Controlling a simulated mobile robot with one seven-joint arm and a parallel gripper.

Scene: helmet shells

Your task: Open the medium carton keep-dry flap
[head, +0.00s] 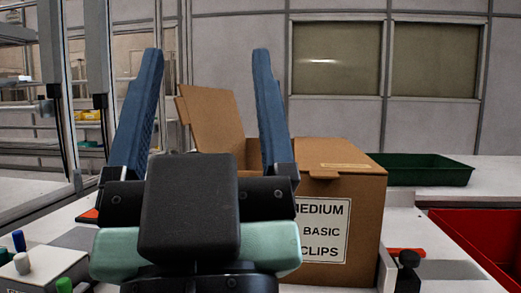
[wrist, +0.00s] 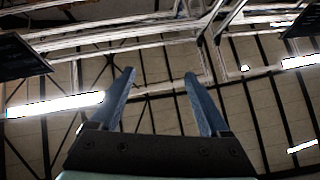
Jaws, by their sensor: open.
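The medium carton (head: 365,215) is a brown cardboard box on the table, right of centre in the head view, with a white label reading MEDIUM BASIC CLIPS. One brown flap (head: 212,122) stands raised and tilted at its left side, seen between my fingers. Another top panel (head: 335,157) lies about flat toward the right. My gripper (head: 207,60) is open with its blue fingers pointing up, in front of the carton, and hides its left part. The wrist view shows the open, empty fingers (wrist: 158,80) against the ceiling; no carton shows there.
A dark green tray (head: 418,171) sits behind and right of the carton. A red bin (head: 485,240) is at the right edge. A white box with coloured knobs (head: 38,270) is at the lower left. Metal frames and shelves stand at the left.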

